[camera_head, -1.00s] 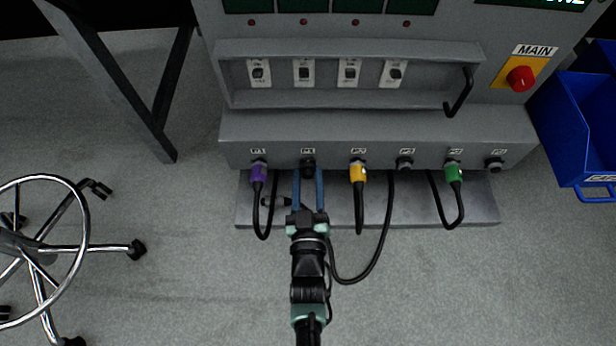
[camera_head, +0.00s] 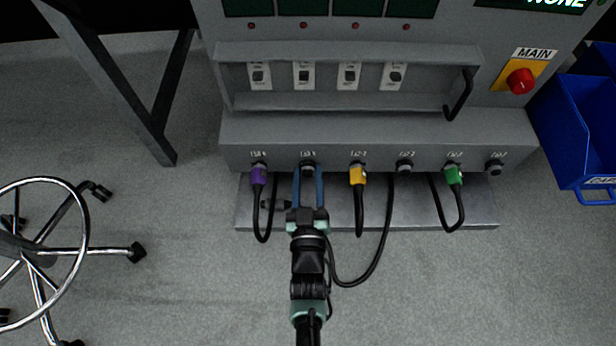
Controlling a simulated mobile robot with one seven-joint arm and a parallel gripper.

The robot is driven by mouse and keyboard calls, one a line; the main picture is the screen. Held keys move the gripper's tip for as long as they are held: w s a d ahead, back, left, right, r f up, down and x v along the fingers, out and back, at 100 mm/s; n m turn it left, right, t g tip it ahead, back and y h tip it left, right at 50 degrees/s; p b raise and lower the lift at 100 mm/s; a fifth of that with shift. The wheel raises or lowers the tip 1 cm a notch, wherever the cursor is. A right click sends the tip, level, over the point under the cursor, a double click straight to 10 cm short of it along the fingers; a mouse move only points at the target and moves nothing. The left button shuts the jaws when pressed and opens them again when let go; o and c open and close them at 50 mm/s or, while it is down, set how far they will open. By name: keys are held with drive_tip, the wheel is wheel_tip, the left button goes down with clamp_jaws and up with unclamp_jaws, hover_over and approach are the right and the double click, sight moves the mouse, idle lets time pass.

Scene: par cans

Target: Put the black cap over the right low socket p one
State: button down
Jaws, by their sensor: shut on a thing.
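My gripper (camera_head: 308,174) reaches up from the bottom of the head view, its two blue fingers pointing at the second socket from the left in the low row. The fingers are shut on a small black piece (camera_head: 308,167), which looks like the black cap. It sits at the face of that socket, and I cannot tell whether it is fully seated. The socket is mostly hidden behind it and the fingertips. The label above (camera_head: 308,153) is too small to read.
A purple plug (camera_head: 258,175) stands close left of my fingers, a yellow plug (camera_head: 358,174) to the right, a green plug (camera_head: 453,174) farther right. A dark connector (camera_head: 272,204) lies on the ledge (camera_head: 470,213). A cable loops beside my wrist. A wheeled chair (camera_head: 60,250) stands left.

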drive_tip(key=shift+w, duration=0.15)
drive_tip(key=shift+c, duration=1.8)
unclamp_jaws()
